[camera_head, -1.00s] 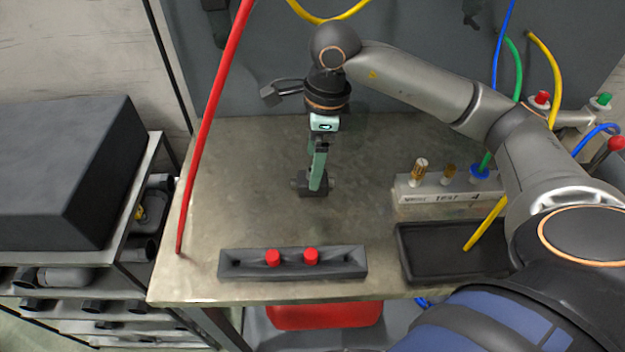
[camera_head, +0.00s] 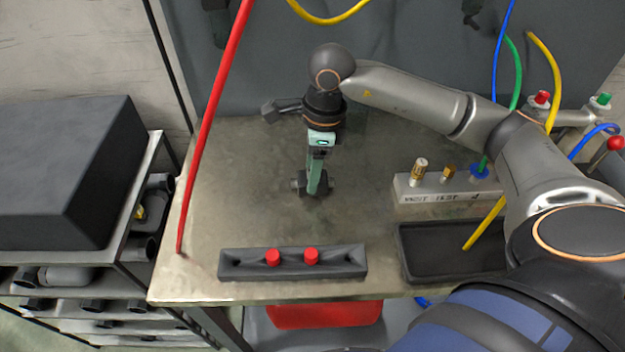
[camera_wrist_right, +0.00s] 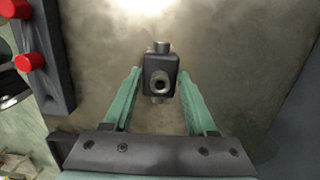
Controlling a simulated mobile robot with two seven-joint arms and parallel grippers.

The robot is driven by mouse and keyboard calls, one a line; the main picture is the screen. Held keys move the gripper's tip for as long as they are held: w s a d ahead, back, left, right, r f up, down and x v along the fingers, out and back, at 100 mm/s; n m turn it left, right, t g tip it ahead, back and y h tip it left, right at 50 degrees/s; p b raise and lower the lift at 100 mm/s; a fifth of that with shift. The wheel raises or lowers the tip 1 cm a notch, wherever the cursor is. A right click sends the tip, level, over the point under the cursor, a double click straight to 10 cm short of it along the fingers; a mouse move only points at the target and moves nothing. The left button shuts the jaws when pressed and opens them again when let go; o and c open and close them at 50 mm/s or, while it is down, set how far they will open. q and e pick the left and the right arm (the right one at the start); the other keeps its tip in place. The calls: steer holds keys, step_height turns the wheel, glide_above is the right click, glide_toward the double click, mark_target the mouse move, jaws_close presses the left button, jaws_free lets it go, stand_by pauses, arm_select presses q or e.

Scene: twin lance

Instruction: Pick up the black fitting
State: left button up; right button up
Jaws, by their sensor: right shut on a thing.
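The black fitting (camera_head: 325,184) is a small dark block with round ends, at the middle of the metal table in the head view. In the right wrist view the fitting (camera_wrist_right: 160,77) lies between the two green fingertips, with a round metal opening facing the camera and stubs at two ends. My right gripper (camera_head: 314,190) points down and is shut on the fitting; it also shows in the right wrist view (camera_wrist_right: 160,82). I cannot tell whether the fitting is clear of the table. My left gripper is not in view.
A dark holder with two red caps (camera_head: 292,263) lies at the table's front edge. A black tray (camera_head: 420,268) is at the front right. Behind it stands a grey block (camera_head: 410,192) with brass fittings. A red hose (camera_head: 212,110) runs down the left. The table's left middle is clear.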

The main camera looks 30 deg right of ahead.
jaws_close()
steer(key=shift+r, duration=0.15)
